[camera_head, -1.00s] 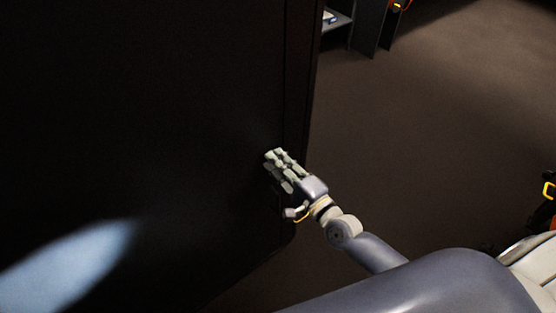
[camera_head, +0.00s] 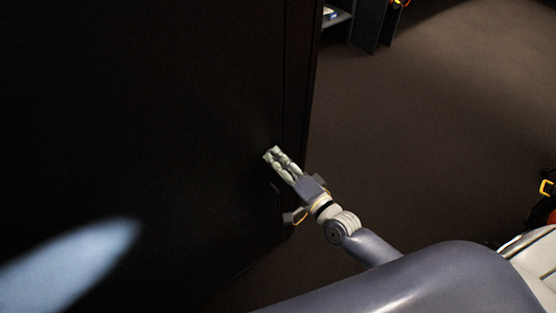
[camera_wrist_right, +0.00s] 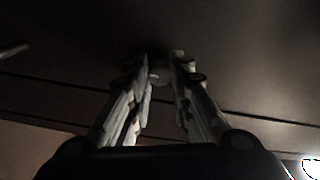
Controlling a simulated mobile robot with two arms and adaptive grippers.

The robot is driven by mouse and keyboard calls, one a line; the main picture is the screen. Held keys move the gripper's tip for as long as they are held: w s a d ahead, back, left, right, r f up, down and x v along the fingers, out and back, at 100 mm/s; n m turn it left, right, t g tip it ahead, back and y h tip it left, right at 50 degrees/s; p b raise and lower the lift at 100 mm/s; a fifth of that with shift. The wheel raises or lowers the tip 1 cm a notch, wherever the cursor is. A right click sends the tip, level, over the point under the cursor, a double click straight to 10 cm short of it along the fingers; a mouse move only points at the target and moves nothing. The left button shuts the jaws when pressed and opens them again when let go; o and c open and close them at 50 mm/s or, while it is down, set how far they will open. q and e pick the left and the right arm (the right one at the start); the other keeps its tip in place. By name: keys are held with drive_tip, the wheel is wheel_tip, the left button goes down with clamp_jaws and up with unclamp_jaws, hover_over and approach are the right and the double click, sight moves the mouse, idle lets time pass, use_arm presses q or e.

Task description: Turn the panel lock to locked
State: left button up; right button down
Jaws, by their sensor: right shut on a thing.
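The panel (camera_head: 140,120) is a large, dark, upright surface filling the left of the head view. My right gripper (camera_head: 269,152) has its fingertips at the panel near its right edge. In the right wrist view, the gripper (camera_wrist_right: 161,76) has a finger on each side of a small, pale, round piece on the panel, which looks like the panel lock (camera_wrist_right: 160,76). The gripper is shut on it. The fingers cover the lock in the head view, and its turn position is too dark to read. My left gripper is not in view.
A grey handle-like piece (camera_wrist_right: 14,50) sticks out from the panel at the left of the right wrist view. Dark shelving (camera_head: 360,25) stands at the back. Brown floor (camera_head: 430,130) to the right of the panel is mostly clear.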

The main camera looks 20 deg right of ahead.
drive_tip(key=c, duration=1.4)
unclamp_jaws()
drive_tip(key=v, duration=1.2)
